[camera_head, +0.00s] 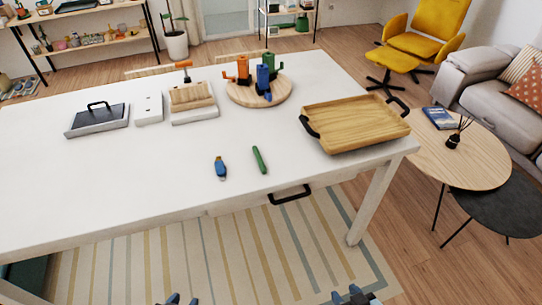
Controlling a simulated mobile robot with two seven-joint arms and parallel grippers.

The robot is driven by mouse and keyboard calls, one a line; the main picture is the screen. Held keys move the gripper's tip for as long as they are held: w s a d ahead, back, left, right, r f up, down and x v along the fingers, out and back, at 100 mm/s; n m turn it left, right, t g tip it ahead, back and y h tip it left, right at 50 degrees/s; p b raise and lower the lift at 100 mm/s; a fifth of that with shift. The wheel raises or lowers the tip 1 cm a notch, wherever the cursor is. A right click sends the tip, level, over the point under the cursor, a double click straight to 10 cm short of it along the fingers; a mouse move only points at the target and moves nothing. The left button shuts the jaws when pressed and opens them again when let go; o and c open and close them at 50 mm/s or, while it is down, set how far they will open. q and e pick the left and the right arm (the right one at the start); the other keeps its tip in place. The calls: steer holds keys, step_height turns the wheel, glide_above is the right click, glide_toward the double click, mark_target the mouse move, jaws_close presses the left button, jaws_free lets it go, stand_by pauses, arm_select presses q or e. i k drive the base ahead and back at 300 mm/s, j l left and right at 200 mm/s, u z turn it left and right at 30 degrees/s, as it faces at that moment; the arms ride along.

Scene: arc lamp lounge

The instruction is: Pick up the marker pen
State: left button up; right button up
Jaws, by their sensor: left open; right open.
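A slim green pen (259,160), which looks like the marker pen, lies on the white table (60,185) close to its front edge. A short blue item (220,168) with a pale tip lies just left of it, apart from it. My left gripper (178,299) shows only at the bottom edge, in front of the table and well short of the pen. My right gripper (353,295) is at the bottom edge further right, also away from the table. Both are open and empty; most of each is cut off by the frame.
A wooden tray (355,123) with black handles stands at the table's right. A round board (243,99) with coloured clamp-like tools is further back. A black-handled drawer (290,195) is under the front edge. The tabletop around the pen is clear.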

mark_target(260, 160)
steer(key=i+l, duration=0.45)
steer(key=l, duration=0.25)
steer(key=i+l+u, duration=0.3)
steer(key=l+u, duration=0.15)
steer(key=i+l+u, duration=0.2)
steer(key=l, duration=0.15)
steer(key=k, duration=0.1)
